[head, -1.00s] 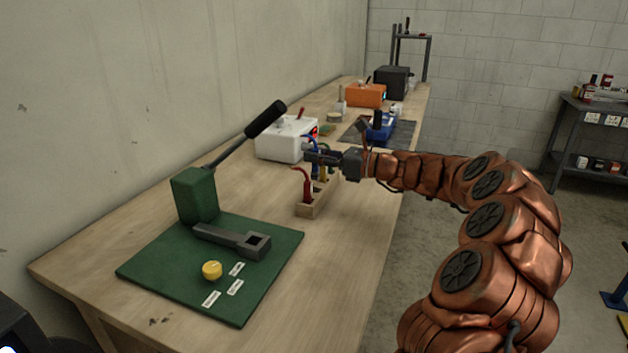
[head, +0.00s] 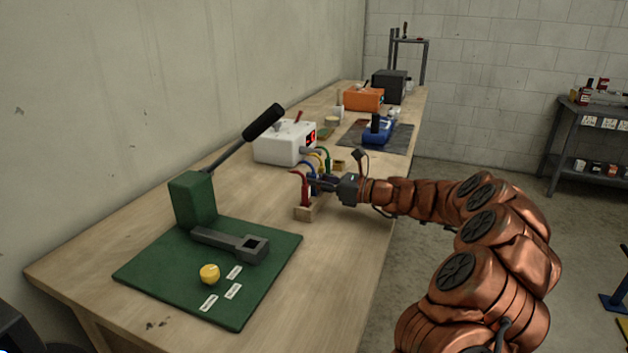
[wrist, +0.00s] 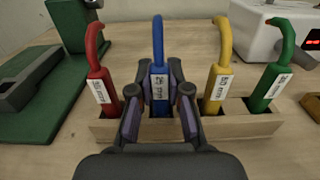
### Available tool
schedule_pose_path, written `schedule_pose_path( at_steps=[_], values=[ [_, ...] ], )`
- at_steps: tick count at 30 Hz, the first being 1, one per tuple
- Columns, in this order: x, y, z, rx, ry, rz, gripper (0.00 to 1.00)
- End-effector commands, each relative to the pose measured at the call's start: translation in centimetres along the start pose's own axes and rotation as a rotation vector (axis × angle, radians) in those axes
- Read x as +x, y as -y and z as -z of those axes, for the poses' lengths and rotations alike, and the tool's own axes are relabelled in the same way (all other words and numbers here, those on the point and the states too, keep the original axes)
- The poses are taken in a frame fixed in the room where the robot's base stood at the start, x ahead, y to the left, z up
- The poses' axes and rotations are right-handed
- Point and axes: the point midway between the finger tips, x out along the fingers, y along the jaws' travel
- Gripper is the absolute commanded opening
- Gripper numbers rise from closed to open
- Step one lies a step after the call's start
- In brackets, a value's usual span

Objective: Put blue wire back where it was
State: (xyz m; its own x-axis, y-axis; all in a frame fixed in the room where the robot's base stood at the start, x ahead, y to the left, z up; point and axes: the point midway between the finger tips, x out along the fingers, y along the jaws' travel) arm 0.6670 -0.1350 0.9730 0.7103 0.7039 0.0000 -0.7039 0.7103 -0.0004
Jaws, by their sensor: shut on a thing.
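The blue wire (wrist: 158,45) has a white-labelled plug and stands upright between my gripper's fingers. My gripper (wrist: 159,88) is shut on this plug; in the head view my gripper (head: 318,184) is low at the wooden rack. The rack (wrist: 250,129) holds the red wire (wrist: 96,60) at left, the yellow wire (wrist: 222,60) right of the blue one, and the green wire (wrist: 278,70) at far right. The blue plug is in line with the gap between red and yellow.
A white box (head: 280,150) with a red display stands behind the rack. A green press (head: 193,200) on a green base is nearer, with a yellow knob-like piece (head: 209,274). A blue device (head: 378,132) and an orange box (head: 364,98) stand farther back. Bare bench lies around the rack.

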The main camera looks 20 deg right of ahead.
Motion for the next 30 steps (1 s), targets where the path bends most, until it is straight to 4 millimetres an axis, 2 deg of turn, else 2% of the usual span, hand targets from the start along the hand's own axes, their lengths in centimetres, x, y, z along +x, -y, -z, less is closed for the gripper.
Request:
schedule_pose_path(
  at_steps=[1,2,9,21,26,30],
  values=[
    [0.0,0.0,0.1,0.001,0.000,0.000,0.00],
    [0.0,0.0,0.1,0.001,0.000,0.000,0.18],
    [0.0,0.0,0.1,0.000,0.000,0.000,0.42],
    [0.0,0.0,-0.4,-0.001,-0.002,-0.001,0.42],
    [-2.5,0.1,-0.4,0.001,0.001,0.003,0.42],
    [-5.3,0.2,-0.4,0.000,0.000,0.006,0.42]
  ],
)
